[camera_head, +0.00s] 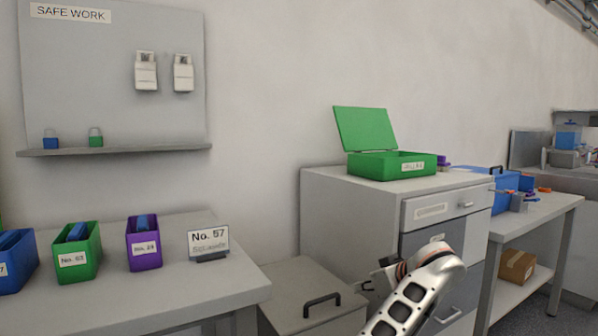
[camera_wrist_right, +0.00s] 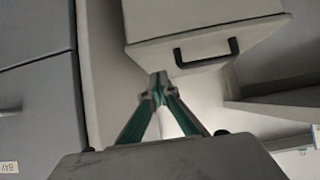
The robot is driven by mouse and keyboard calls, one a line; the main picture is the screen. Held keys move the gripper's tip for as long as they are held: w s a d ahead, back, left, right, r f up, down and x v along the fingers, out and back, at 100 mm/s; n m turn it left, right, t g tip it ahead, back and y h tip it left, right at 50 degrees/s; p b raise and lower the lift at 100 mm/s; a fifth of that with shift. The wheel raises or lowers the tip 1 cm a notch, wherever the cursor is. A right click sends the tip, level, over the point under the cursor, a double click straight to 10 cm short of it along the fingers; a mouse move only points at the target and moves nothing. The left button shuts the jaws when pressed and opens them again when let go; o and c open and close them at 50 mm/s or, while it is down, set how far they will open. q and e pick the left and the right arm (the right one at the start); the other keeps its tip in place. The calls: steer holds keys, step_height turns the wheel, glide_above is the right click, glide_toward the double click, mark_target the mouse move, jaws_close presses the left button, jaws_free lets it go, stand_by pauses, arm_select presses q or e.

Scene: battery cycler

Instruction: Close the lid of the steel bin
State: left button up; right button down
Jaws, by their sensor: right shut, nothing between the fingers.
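The grey steel bin stands on the floor between the left table and the drawer cabinet. Its lid (camera_head: 293,283) appears to lie flat over the bin and carries a black handle (camera_head: 322,300) near its front edge. The bin's lower body is cut off by the picture's edge. In the right wrist view, the pale lid (camera_wrist_right: 165,25) and its black handle (camera_wrist_right: 206,55) lie just beyond the fingers. My right gripper (camera_head: 372,281) is just right of the bin, its tips together and empty; they also show in the wrist view (camera_wrist_right: 158,87). My left gripper is out of view.
A grey drawer cabinet (camera_head: 345,215) stands right of the bin, close behind my right gripper. It bears a green box (camera_head: 392,167) with its lid raised. The left table (camera_head: 150,298) holds coloured bins and a No. 57 sign (camera_head: 208,241).

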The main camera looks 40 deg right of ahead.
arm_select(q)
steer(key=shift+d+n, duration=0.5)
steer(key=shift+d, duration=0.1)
arm_select(e)
steer(key=shift+s+f, duration=0.2)
steer(key=shift+f, duration=0.75)
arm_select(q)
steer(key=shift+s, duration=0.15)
arm_select(e)
steer(key=shift+r, duration=0.1)
step_height(320, 180, up, 6)
steer(key=f+p, duration=0.1)
steer(key=p, duration=0.1)
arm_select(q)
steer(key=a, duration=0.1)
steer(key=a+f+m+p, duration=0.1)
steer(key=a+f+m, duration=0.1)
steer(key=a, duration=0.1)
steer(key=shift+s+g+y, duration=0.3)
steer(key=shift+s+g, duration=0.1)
arm_select(e)
steer(key=s+a+f, duration=0.2)
steer(key=s+f, duration=0.2)
steer(key=s, duration=0.5)
steer(key=shift+a+f, duration=0.15)
steer(key=shift+f, duration=0.1)
